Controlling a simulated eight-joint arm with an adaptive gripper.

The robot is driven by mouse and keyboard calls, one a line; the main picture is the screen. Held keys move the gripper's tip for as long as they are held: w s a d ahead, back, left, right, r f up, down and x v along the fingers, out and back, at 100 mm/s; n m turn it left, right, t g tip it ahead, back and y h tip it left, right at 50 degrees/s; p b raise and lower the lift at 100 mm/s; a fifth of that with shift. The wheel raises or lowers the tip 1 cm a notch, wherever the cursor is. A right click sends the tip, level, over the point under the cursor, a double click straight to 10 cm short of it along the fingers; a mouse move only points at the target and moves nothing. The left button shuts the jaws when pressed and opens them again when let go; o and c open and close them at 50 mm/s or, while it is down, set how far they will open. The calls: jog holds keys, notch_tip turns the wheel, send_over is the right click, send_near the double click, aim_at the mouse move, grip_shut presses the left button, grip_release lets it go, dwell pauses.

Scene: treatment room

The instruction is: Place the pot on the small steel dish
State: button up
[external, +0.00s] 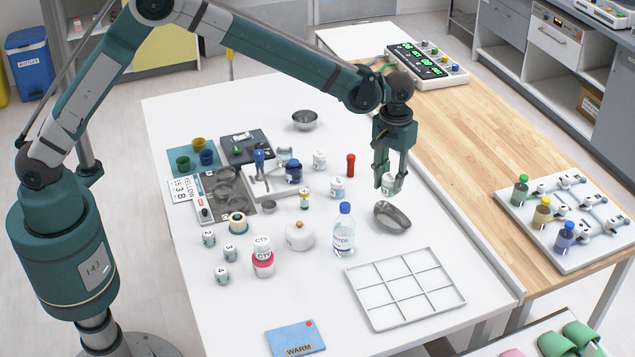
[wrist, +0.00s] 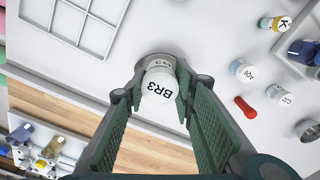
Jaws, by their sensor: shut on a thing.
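My gripper (external: 390,186) is shut on a small white pot (external: 388,184). In the wrist view the pot (wrist: 160,82) sits between my fingertips (wrist: 158,88), its white top lettered BR3 facing the camera. My gripper points down and holds the pot above the white table. A shallow oval steel dish (external: 393,216) lies on the table just below and in front of the pot. In the wrist view the dish (wrist: 148,60) is mostly hidden behind the pot. A tiny round steel dish (external: 269,206) and a steel bowl (external: 305,119) also stand on the table.
A water bottle (external: 344,230), a white jar (external: 338,188) and a red tube (external: 351,165) stand left of the oval dish. A white grid rack (external: 405,289) lies in front. A wooden-topped bench (external: 470,135) adjoins on the right. Several jars crowd the table's left half.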

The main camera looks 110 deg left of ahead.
jog(key=shift+f, duration=0.1)
send_over(385, 227)
notch_tip(385, 227, down, 6)
jog(key=shift+a, duration=0.25)
jog(key=shift+f, duration=0.2)
dwell(0.3)
jog(key=shift+f, duration=1.75)
jog(key=shift+f+b, duration=0.5)
jog(key=shift+f, duration=0.1)
jog(key=o, duration=0.9)
jog(key=shift+r, duration=0.15)
